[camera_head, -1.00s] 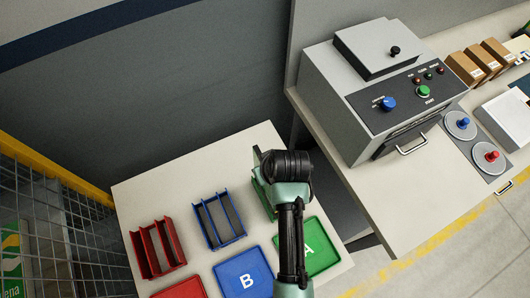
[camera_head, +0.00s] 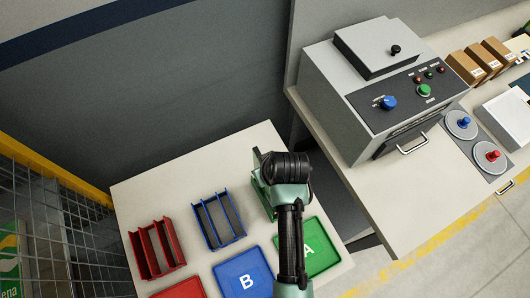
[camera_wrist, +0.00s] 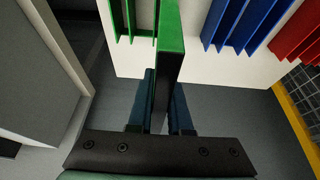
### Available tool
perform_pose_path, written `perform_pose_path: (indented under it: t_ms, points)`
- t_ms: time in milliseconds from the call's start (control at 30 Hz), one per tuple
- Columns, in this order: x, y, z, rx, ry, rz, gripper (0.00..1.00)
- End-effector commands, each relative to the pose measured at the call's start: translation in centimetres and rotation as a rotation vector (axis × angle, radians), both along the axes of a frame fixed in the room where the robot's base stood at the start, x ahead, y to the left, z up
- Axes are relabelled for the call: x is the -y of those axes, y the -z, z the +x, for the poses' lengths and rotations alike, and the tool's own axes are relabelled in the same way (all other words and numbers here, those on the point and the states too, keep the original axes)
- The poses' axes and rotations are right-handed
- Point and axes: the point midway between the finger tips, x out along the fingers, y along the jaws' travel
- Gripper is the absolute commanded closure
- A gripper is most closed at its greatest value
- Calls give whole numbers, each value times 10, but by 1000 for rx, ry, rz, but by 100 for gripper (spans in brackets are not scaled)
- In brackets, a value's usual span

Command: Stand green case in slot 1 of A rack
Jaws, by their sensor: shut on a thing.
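In the wrist view my gripper (camera_wrist: 164,92) is shut on the green case (camera_wrist: 170,42), one finger on each side of it. The case is a thin green slab with its edge toward the camera. The green A rack (camera_wrist: 118,18) is just left of the case, partly cut off by the top of the picture. The case overlaps the rack's right side; I cannot tell whether it is inside a slot or beside it. In the head view my arm hides most of the case, and a green strip of the A rack (camera_head: 262,193) shows left of my gripper (camera_head: 268,176).
On the white table (camera_head: 150,195) stand a blue rack (camera_head: 217,218) and a red rack (camera_head: 157,247). Flat trays lie in front: green A (camera_head: 318,247), blue B (camera_head: 245,275) and red (camera_head: 180,288). A grey machine (camera_head: 380,95) stands on the bench to the right.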

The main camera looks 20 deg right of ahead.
Motion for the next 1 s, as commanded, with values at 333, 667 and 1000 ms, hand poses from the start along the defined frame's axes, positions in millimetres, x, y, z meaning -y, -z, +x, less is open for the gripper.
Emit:
perform_pose_path:
  t_ms: [333,667,1000]
  points:
    - [0,16,0,0,-1,0,100]
    - [0,29,0,0,0,0,100]
    - [0,43,0,0,0,0,100]
